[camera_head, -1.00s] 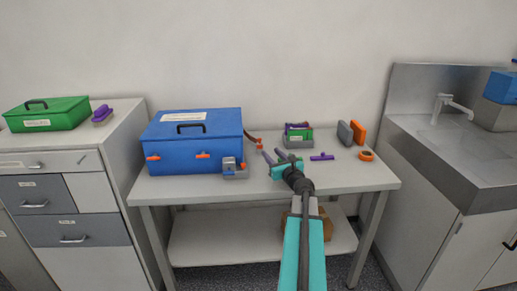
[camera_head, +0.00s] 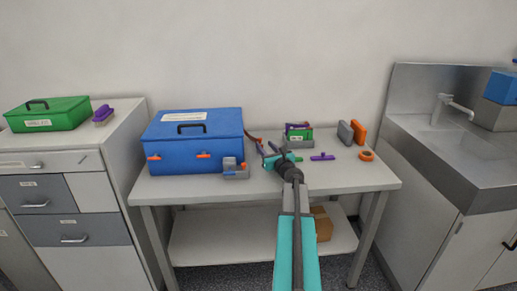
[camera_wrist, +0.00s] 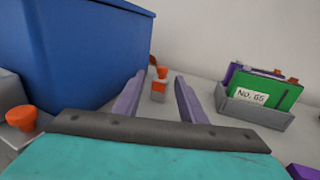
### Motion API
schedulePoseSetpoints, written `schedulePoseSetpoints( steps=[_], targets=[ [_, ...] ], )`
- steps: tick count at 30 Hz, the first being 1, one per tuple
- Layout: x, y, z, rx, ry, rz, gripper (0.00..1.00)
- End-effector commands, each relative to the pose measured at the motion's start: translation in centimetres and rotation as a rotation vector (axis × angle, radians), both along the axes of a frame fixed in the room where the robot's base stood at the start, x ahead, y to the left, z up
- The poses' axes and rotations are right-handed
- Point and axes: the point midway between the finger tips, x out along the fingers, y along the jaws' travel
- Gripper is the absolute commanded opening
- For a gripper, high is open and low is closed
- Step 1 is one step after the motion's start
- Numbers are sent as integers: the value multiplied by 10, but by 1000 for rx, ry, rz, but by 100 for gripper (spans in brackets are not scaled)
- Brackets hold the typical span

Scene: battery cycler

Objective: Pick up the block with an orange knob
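A small grey block with an orange face and an orange knob on top (camera_wrist: 160,86) stands on the table ahead. In the wrist view it shows between my two purple fingers, beyond their tips. My gripper (camera_wrist: 158,88) is open and empty. In the head view my gripper (camera_head: 267,155) hangs over the table, right of the blue box, and hides most of the block's area. Another orange knob (camera_wrist: 20,118) shows at the left edge of the wrist view, beside a grey fixture.
The blue box (camera_head: 195,145) stands close on the left, with the grey fixture (camera_head: 235,173) at its front corner. A grey holder (camera_head: 298,143) with green and purple cards stands right.

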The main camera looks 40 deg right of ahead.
Motion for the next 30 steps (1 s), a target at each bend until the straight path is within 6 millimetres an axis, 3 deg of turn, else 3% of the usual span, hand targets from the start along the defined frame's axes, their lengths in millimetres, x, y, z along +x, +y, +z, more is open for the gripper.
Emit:
schedulePoseSetpoints(
  steps=[11, 30],
  targets=[
    [5, -5, -1, 0, 0, -1, 38],
    [45, -25, -5, 0, 0, -2, 38]
  ],
)
